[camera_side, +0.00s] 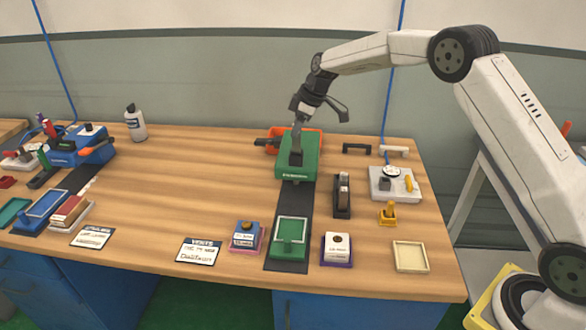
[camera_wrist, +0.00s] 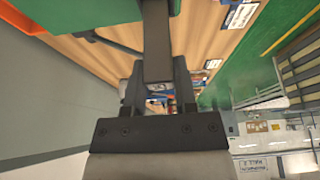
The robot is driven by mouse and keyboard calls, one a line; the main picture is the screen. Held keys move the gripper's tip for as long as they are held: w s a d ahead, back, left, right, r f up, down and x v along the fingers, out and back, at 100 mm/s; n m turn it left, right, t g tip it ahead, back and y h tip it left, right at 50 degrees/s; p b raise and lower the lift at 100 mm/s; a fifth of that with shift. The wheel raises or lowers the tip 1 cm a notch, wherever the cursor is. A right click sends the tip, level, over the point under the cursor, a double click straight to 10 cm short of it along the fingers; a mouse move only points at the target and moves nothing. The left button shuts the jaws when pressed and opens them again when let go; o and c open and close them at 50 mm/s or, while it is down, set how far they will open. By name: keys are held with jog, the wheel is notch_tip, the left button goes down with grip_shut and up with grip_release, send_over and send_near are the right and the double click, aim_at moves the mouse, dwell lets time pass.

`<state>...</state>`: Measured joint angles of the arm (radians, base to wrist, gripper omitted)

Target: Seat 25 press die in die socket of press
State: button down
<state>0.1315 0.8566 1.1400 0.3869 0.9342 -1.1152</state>
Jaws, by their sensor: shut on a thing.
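The green press (camera_side: 295,172) stands at the back of a black strip on the bench. My gripper (camera_side: 297,140) points down over its top. In the wrist view my gripper (camera_wrist: 157,85) has its two fingers on either side of a dark grey block (camera_wrist: 157,62), with green parts beyond. The same dark block (camera_side: 296,157) shows at the press top in the side view. I cannot tell whether it is the 25 press die or part of the press. The die socket is not clearly visible.
A green-framed tray (camera_side: 290,231) lies on the strip in front of the press. Small knobbed boxes (camera_side: 246,236) and (camera_side: 337,249) flank it. An orange bin (camera_side: 312,142) is behind the press. A blue press (camera_side: 80,147) stands far left. The bench middle is mostly clear.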

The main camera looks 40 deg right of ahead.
aim_at(297, 153)
jog(key=shift+f, duration=1.4)
jog(key=shift+f, duration=0.1)
jog(key=shift+c, duration=2)
grip_release()
jog(key=shift+f, duration=0.15)
jog(key=v, duration=1.2)
jog(key=shift+r, duration=0.2)
jog(key=shift+s+a, duration=0.1)
